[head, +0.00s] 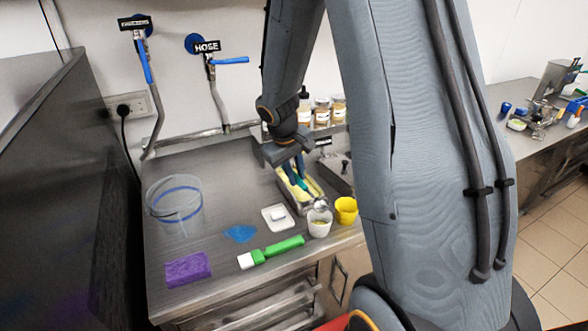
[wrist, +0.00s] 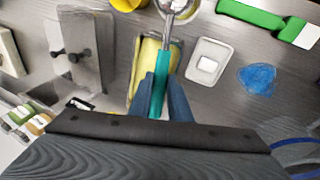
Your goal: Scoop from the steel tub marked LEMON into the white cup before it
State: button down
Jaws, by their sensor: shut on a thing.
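My gripper (head: 292,172) is shut on a scoop with a teal handle (wrist: 162,72), which stretches over the steel tub. The tub (head: 303,208) holds pale yellow stuff; it also shows under the handle in the wrist view (wrist: 134,78). No LEMON mark is readable on it. The white cup (head: 320,229) stands just before the tub. The scoop's metal bowl (wrist: 174,7) is over or at the cup's mouth, at the top edge of the wrist view. I cannot tell whether the bowl is loaded or touches the cup.
A yellow cup (head: 346,211) stands right of the white cup. A lidded steel tub (head: 338,172) is beside the open one. Left are a white dish (head: 268,223), blue cloth (head: 240,233), green-handled tool (head: 285,247), purple sponge (head: 188,268) and clear container (head: 175,205). Jars (head: 321,110) stand behind.

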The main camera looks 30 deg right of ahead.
jog(key=shift+d+r+y, duration=0.1)
jog(key=shift+d+y, duration=0.25)
jog(key=shift+y, duration=0.4)
jog(key=shift+d+r+y, duration=0.1)
jog(key=shift+d+y, duration=0.2)
jog(key=shift+y, duration=0.45)
jog(key=shift+w+r, duration=0.1)
jog(key=shift+a+r, duration=0.1)
jog(key=shift+r, duration=1)
